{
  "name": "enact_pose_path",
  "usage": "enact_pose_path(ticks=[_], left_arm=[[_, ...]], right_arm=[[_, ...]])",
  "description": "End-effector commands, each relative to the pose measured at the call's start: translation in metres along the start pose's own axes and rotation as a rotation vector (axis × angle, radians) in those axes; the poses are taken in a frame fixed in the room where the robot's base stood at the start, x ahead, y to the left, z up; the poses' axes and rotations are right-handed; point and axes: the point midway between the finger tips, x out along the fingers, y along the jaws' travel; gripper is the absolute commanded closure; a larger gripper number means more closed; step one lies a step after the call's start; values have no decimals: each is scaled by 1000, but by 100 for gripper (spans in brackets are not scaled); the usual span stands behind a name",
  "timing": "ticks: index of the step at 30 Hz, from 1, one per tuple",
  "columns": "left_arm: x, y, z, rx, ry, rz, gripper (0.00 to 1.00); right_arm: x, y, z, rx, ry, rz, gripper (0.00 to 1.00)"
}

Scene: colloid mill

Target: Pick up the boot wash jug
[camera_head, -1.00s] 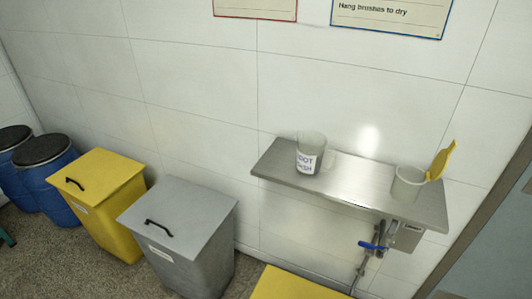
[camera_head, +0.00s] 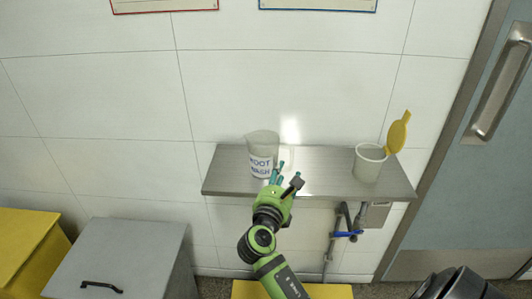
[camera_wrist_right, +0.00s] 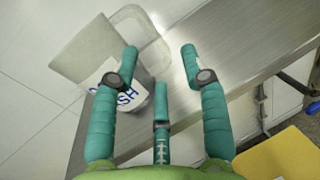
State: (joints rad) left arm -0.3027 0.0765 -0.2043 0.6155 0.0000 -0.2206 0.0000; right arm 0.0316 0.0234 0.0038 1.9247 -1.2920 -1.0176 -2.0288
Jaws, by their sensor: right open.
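The boot wash jug (camera_head: 262,152) is a translucent jug with a white label reading "BOOT WASH" in blue. It stands upright on the left part of a steel shelf (camera_head: 320,178) on the wall, its handle to the right. My right gripper (camera_head: 283,176), green with teal fingers, is in front of the jug at its lower right. In the right wrist view the gripper (camera_wrist_right: 160,70) is open and empty, and the jug (camera_wrist_right: 80,52) lies beyond the left finger, which covers part of its label. I cannot tell whether that finger touches it. My left gripper is not in view.
A pipe with a blue valve handle (camera_head: 347,234) is below. A grey bin (camera_head: 118,258) and yellow bin (camera_head: 25,240) are at the left; a door (camera_head: 465,170) is at the right.

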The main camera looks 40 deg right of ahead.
Motion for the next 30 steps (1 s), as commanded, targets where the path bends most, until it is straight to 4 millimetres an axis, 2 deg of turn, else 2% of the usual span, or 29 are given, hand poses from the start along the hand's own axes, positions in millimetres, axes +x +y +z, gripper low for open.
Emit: enact_pose_path(ticks=[5,12,16,25,26,27,29,30], left_arm=[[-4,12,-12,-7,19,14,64],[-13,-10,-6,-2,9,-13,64],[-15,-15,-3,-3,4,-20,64],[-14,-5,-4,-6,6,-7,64],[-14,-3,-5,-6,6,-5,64],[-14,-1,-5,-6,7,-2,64],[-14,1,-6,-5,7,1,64],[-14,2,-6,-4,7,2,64]], right_arm=[[14,0,2,-3,-2,-1,55],[46,-2,1,-2,-2,-1,55],[63,-1,-1,-1,-1,0,55],[70,-2,-3,0,0,1,55],[70,-2,-3,0,1,1,59],[70,-1,-3,0,0,1,75],[70,-1,-3,0,1,2,99],[70,-1,-3,0,1,1,100]])
